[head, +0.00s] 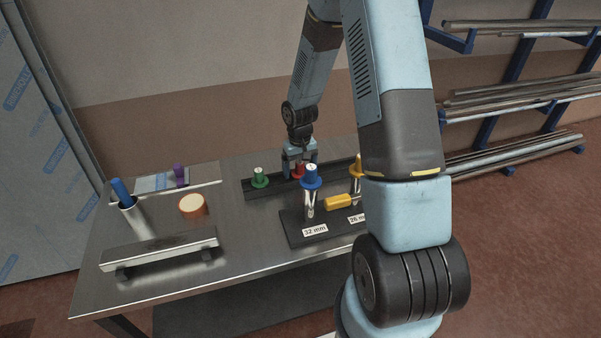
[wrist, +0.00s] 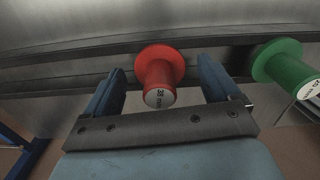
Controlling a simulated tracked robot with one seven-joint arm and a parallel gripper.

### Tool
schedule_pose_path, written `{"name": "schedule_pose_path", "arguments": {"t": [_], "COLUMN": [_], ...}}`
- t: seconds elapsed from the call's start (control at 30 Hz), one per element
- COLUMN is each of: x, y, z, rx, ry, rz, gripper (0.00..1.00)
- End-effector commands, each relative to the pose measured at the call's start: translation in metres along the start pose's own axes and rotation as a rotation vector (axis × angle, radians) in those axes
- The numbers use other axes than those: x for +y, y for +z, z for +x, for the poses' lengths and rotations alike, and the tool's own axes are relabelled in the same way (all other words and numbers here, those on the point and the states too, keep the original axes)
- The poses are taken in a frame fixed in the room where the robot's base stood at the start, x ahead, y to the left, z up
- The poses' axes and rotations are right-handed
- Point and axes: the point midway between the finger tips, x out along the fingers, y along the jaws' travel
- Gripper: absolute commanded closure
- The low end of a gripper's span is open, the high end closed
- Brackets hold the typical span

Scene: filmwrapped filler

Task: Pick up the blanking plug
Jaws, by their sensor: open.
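A red flanged plug (wrist: 160,72) with a white printed end stands at the dark rail. In the head view the red plug (head: 298,171) is partly hidden by my gripper (head: 299,157). My gripper (wrist: 161,72) is open, with one blue finger on each side of the red plug and visible gaps between. A green plug (wrist: 286,68) lies outside the fingers, at right in the wrist view; it also shows on the rail in the head view (head: 260,178). A blue plug (head: 311,177) tops a metal tube.
The dark rail (head: 248,190) lies along the steel table (head: 240,230). A black base (head: 290,232) labelled "32 mm" bears the tubes, with a yellow-handled tool (head: 338,202) by them. Pipe racks fill the right.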

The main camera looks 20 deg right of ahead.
Motion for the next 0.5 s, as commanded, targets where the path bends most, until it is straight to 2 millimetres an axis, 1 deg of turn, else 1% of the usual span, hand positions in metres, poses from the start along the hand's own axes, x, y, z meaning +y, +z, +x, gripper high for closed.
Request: {"name": "schedule_pose_path", "arguments": {"t": [0.23,0.5], "x": [0.0001,0.0002], "y": [-0.0002,-0.0002], "z": [0.0008,0.0006], "rx": [0.001,0.001], "ry": [0.0,0.0], "rz": [0.0,0.0], "gripper": [0.11,0.36]}}
